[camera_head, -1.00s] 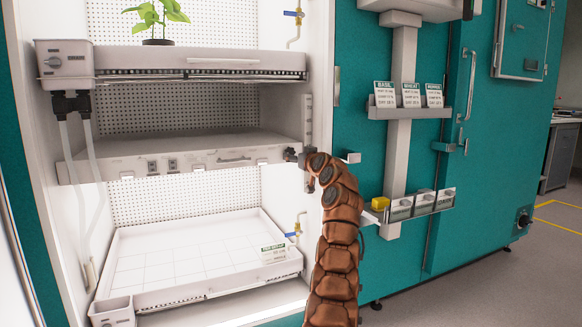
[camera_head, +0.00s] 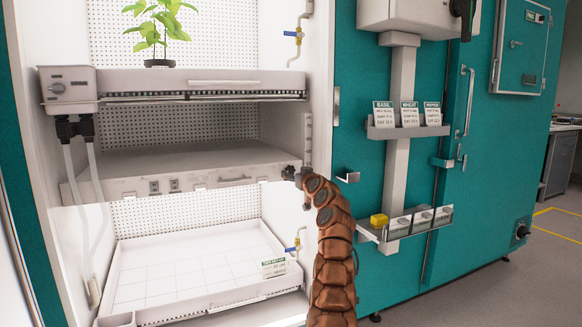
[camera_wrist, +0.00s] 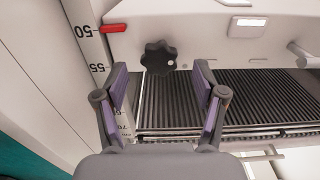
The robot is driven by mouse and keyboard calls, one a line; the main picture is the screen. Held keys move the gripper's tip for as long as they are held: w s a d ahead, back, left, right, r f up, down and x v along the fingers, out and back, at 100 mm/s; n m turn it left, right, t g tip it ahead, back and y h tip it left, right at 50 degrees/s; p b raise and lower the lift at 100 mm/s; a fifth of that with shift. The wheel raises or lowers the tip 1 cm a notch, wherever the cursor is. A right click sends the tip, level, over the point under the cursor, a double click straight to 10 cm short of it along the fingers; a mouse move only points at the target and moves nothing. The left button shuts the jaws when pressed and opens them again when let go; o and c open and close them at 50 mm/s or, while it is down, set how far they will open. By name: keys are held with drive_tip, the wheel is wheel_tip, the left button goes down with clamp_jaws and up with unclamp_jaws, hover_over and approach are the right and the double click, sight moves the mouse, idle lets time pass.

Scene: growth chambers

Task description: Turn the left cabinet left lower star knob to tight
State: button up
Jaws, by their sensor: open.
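A black star knob (camera_wrist: 158,57) is on the pale front face of a shelf in the wrist view. My gripper (camera_wrist: 161,80) is open and empty, with one finger to each side, below the knob in the picture. I see no clear contact with the knob. In the head view my gripper (camera_head: 297,174) is small and dark at the right end of the middle shelf (camera_head: 110,186) of the open cabinet. The knob cannot be told apart from the gripper there.
A height scale (camera_wrist: 90,45) with a red pointer (camera_wrist: 113,29) is left of the knob. A bar-like handle (camera_wrist: 302,54) sticks out at right. A plant (camera_head: 160,25) stands on the upper shelf.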

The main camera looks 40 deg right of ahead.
sight(291, 172)
drive_tip(key=shift+p+x, duration=1.55)
drive_tip(key=shift+p, duration=1.85)
drive_tip(key=shift+w+p, duration=0.1)
drive_tip(key=shift+p, duration=0.2)
drive_tip(key=shift+f, duration=0.1)
drive_tip(key=c, duration=1.1)
drive_tip(key=shift+c, duration=0.2)
